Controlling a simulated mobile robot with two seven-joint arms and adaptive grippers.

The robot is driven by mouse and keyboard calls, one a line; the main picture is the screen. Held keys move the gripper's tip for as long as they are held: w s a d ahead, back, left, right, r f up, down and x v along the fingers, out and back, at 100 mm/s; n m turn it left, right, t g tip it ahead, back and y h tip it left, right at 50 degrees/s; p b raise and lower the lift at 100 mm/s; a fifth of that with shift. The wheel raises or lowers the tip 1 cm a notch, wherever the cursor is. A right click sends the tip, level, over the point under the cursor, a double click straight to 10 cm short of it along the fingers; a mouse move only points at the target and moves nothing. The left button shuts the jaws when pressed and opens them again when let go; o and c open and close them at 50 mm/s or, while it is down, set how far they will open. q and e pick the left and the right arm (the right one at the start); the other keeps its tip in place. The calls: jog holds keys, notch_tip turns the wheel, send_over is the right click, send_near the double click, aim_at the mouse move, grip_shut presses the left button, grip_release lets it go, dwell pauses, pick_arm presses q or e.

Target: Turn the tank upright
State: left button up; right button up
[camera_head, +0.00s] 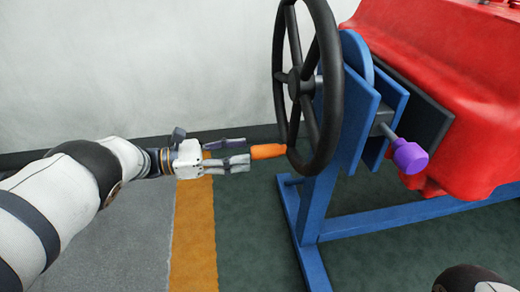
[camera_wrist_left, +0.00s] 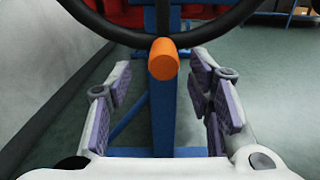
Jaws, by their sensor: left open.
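The tank (camera_head: 445,70) is a large red body at the upper right of the head view, held on a blue stand (camera_head: 312,212). A black handwheel (camera_head: 333,90) stands upright at the stand's near side. An orange handle (camera_head: 268,151) sticks out from the wheel's lower rim toward my left gripper (camera_head: 243,154). The gripper is open, with its fingertips close to the handle's free end. In the left wrist view the orange handle (camera_wrist_left: 163,60) lies between and beyond the two purple-padded fingers (camera_wrist_left: 165,95), apart from both. My right gripper does not show.
A pale wall (camera_head: 150,60) runs behind on the left. The floor has an orange stripe (camera_head: 193,240), with clear floor around it. A dark rounded part shows at the bottom right.

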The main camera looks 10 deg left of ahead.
pick_arm(q)
jog(key=v, duration=0.5)
jog(key=shift+a, duration=0.15)
